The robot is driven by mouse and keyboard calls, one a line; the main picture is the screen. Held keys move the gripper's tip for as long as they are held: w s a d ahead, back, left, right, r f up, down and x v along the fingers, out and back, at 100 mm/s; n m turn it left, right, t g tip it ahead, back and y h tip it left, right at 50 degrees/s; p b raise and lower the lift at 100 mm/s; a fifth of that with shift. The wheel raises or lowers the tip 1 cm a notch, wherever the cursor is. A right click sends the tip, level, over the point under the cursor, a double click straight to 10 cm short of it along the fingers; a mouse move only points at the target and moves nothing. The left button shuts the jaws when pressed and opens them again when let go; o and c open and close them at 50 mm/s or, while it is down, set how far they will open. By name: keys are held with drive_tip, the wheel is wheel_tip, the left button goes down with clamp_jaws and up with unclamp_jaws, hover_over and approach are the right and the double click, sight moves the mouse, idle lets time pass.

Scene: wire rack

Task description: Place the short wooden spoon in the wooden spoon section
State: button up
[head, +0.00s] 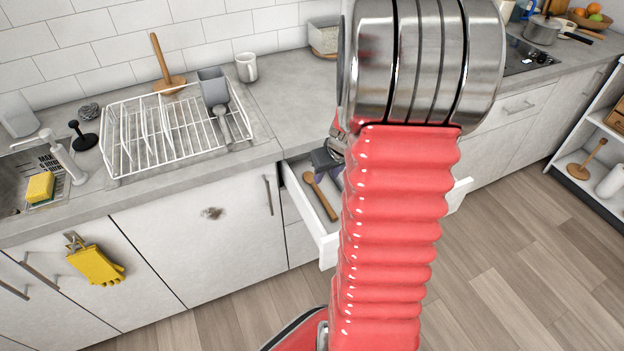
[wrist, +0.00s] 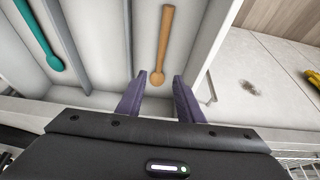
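A wooden spoon (wrist: 164,44) lies lengthwise in a compartment of the open drawer (wrist: 217,40), beside the drawer's side wall. In the head view the wooden spoon (head: 322,198) shows in the drawer (head: 327,246), bowl toward the counter. My gripper (wrist: 159,84) is open, its two purple fingers apart, with nothing visible held between them. The spoon's bowl end appears between and just beyond the fingertips; I cannot tell the height gap. In the head view my gripper (head: 328,158) is over the drawer's back part, partly hidden by my red arm.
A teal utensil (wrist: 42,40) lies in another compartment, past grey dividers (wrist: 75,45). A white wire rack (head: 165,135) with a grey utensil holder (head: 214,88) stands on the counter, left of the drawer. A mug (head: 246,68) and a wooden holder (head: 168,84) stand behind it.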

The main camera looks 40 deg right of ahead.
drive_tip(key=a+r+n+y, duration=0.1)
drive_tip(key=a+r, duration=0.6)
drive_tip(key=a, duration=0.2)
drive_tip(key=a+r+n, duration=0.1)
drive_tip(key=a+r, duration=0.5)
drive_tip(key=a, duration=0.4)
drive_tip(key=s+a+r+n+t, duration=0.1)
drive_tip(key=s+a+r, duration=0.6)
drive_tip(key=s+a, duration=0.5)
drive_tip(key=shift+a+r, duration=0.15)
